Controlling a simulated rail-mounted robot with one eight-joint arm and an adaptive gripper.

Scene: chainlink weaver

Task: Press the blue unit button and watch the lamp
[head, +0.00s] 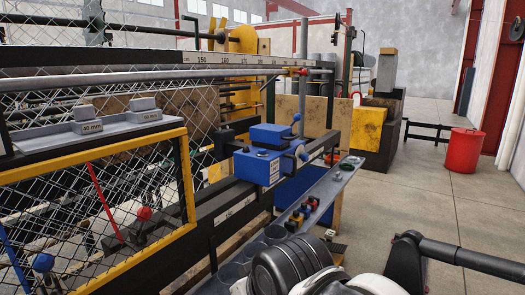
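The blue unit (258,168) is a boxy blue machine mounted on the dark rail of the weaving frame, near the middle of the head view. A second blue block (270,135) sits just behind it, and a blue ball knob (297,117) stands up beside that. A small dark round part (262,154) shows on the unit's top; I cannot tell if it is the button. I cannot make out a lamp for certain. My dark and white arm parts fill the bottom, apart from the blue unit. My gripper is not in view.
A grey sloping ledge (338,185) right of the unit carries several small coloured knobs (302,213) and a green round part (346,166). A yellow-edged mesh guard (187,180) stands at left. A red bin (463,150) stands on open floor at right.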

